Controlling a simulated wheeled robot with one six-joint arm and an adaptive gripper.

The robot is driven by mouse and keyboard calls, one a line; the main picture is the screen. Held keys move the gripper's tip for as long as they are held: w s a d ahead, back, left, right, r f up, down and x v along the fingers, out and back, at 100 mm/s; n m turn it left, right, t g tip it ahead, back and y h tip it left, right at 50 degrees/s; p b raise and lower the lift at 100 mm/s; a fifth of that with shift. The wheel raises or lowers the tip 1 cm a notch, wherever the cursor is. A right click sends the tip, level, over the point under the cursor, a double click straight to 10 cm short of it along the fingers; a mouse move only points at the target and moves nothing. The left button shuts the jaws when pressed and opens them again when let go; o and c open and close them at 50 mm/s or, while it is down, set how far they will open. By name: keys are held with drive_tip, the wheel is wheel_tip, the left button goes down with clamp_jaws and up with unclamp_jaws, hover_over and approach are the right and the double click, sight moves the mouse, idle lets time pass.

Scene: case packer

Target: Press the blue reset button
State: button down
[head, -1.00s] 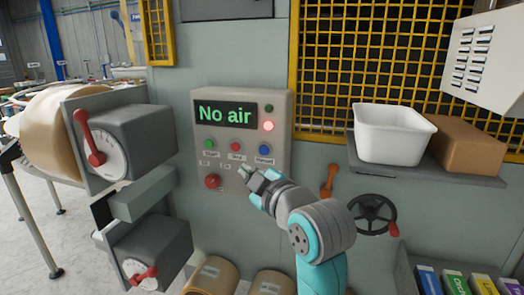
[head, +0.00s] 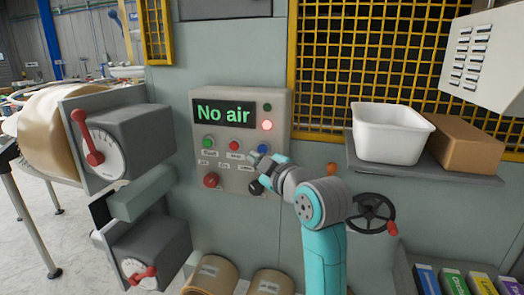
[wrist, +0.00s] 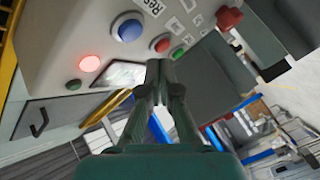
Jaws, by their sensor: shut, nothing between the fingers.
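The blue button (head: 262,149) is the right one in a row of three on the grey control panel (head: 283,120), with a green button (head: 208,142) and a red button (head: 235,146) to its left. My gripper (head: 255,164) is in front of the panel's lower right, just below the blue button in the picture. In the wrist view the blue button (wrist: 127,28) is above and left of my shut, empty fingertips (wrist: 160,68), apart from them in the picture. The remaining gap in depth is hard to tell. The panel display (head: 224,114) reads "No air".
A red mushroom knob (head: 211,180) sits low on the panel, and a red lamp (head: 267,125) glows above the blue button. A black handwheel (head: 372,212) and a shelf with a white bin (head: 390,135) are to the right. Grey lever boxes (head: 150,140) stand left.

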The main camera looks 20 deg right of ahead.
drive_tip(key=shift+w+d, duration=0.65)
drive_tip(key=shift+w, duration=0.25)
drive_tip(key=shift+w, duration=0.1)
idle(0.8)
drive_tip(key=shift+w+d, duration=0.25)
drive_tip(key=shift+w+d, duration=0.25)
drive_tip(key=shift+w, duration=0.1)
idle(0.9)
drive_tip(key=shift+s, duration=0.1)
idle(0.4)
drive_tip(key=shift+s+a, duration=0.5)
drive_tip(key=shift+s, duration=0.1)
drive_tip(key=s+a, duration=0.1)
drive_tip(key=s, duration=0.1)
drive_tip(key=s+a, duration=0.2)
idle(0.5)
